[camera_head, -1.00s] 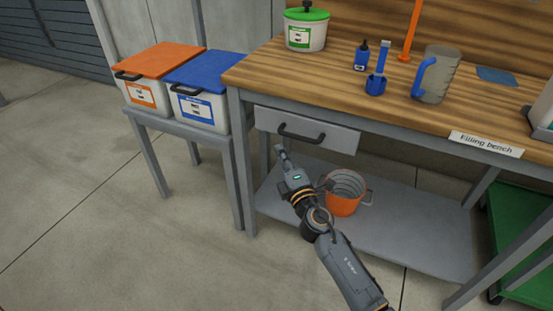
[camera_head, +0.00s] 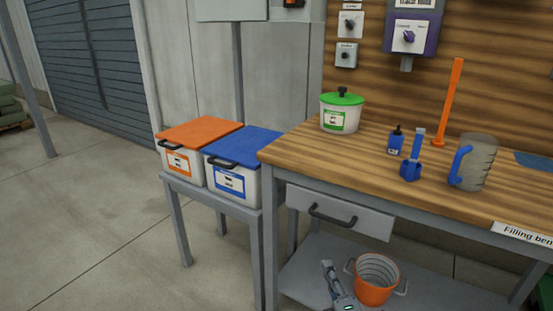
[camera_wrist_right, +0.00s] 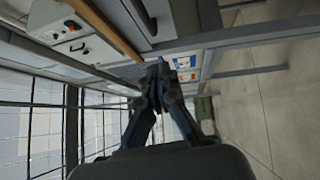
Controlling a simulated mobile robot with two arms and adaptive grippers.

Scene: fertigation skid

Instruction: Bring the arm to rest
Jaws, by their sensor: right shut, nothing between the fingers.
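My right gripper (camera_head: 328,268) shows at the bottom of the head view, in front of the bench's lower shelf and left of the orange bucket. Its fingers are shut with nothing between them. In the right wrist view the two dark fingers (camera_wrist_right: 159,75) meet at their tips, with no object held. Most of my right arm is below the edge of the head view. My left gripper does not show in either view.
The filling bench (camera_head: 290,152) has a drawer (camera_head: 345,222) and a lower shelf (camera_head: 425,290) with an orange bucket (camera_head: 376,280). A green-lidded tub (camera_head: 341,112), blue bottle (camera_head: 395,141) and jug (camera_head: 477,165) stand on top. Orange-lidded (camera_head: 190,160) and blue-lidded bins (camera_head: 238,178) stand left.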

